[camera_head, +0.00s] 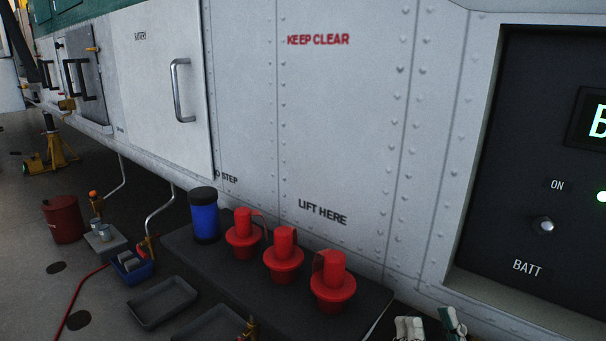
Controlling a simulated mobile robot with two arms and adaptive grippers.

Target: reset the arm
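My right gripper (430,327) shows at the bottom edge, right of centre. Only its two pale fingertips with dark green parts are in view, and the rest is cut off by the frame. The fingertips stand apart with a gap between them, and I see nothing held there. It is just right of the dark bench (352,305), below the grey panelled wall (345,120). My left gripper is not in view.
Three red flanged plugs (283,258) and a blue canister with a black top (205,215) stand on the bench. A black BATT switch panel (540,180) is at the right. Trays (162,302), a blue bin (132,267) and a red can (64,220) sit on the floor.

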